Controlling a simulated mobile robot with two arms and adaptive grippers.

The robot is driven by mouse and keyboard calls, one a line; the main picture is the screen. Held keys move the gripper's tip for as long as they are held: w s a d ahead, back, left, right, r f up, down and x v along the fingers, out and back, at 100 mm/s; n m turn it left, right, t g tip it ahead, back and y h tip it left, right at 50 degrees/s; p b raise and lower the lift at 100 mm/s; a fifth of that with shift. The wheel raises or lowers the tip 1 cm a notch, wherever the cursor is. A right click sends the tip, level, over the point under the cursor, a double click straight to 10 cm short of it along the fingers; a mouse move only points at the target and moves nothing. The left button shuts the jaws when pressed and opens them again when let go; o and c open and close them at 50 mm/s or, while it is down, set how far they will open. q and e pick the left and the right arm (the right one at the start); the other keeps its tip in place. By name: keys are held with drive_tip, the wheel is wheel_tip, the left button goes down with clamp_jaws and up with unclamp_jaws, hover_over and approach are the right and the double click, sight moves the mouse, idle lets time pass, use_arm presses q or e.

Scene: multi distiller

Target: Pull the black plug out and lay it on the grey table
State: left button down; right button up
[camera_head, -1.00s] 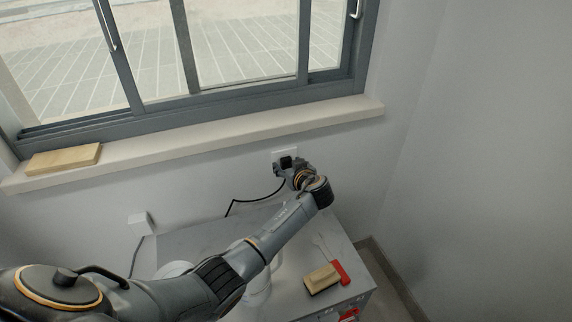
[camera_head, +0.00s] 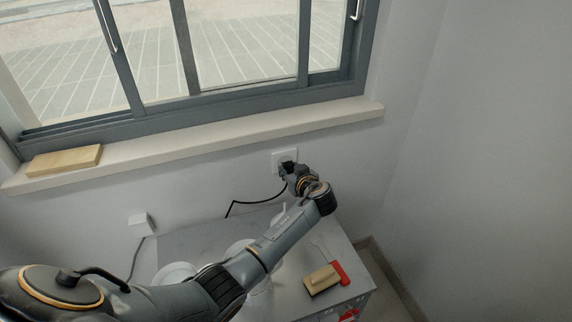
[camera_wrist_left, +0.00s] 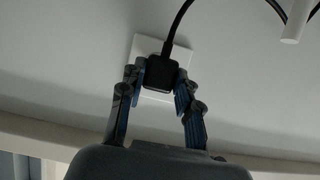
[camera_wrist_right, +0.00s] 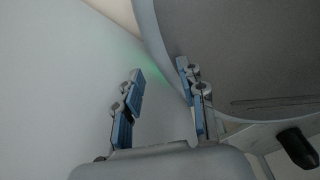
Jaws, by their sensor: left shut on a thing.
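The black plug (camera_wrist_left: 161,73) is at the white wall socket (camera_wrist_left: 186,57), with a black cable rising from it in the left wrist view. My left gripper (camera_wrist_left: 161,80) is shut on the plug, one finger on each side. In the head view the left gripper (camera_head: 287,172) is at the socket (camera_head: 278,156) below the window sill, and largely covers the plug. Whether the plug's pins are still in the socket cannot be seen. The grey table (camera_head: 205,240) stands below the socket. My right gripper (camera_wrist_right: 160,95) is open and empty in its own wrist view.
On the table are a wooden-topped block (camera_head: 321,279), a red-handled tool (camera_head: 340,272) and white round ware (camera_head: 176,272) partly behind my left arm. A white box (camera_head: 140,223) is on the wall at left. A wooden block (camera_head: 63,160) lies on the sill. The table's back is fairly clear.

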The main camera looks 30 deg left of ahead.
use_arm(q)
drive_tip(key=shift+s+d+p, duration=0.35)
drive_tip(key=shift+s+d, duration=1.05)
drive_tip(key=shift+d, duration=0.2)
wheel_tip(320, 180, up, 7)
drive_tip(key=s+d+p, duration=0.2)
drive_tip(key=d+p, duration=0.1)
drive_tip(key=p, duration=0.2)
drive_tip(key=shift+s+p, duration=0.35)
drive_tip(key=shift+p, duration=0.05)
drive_tip(key=g+h+p, duration=0.1)
drive_tip(key=p, duration=0.1)
drive_tip(key=g+h+p, duration=0.1)
drive_tip(key=p, duration=0.2)
drive_tip(key=shift+w+a+r, duration=0.1)
drive_tip(key=shift+a+r, duration=0.05)
drive_tip(key=shift+r, duration=0.25)
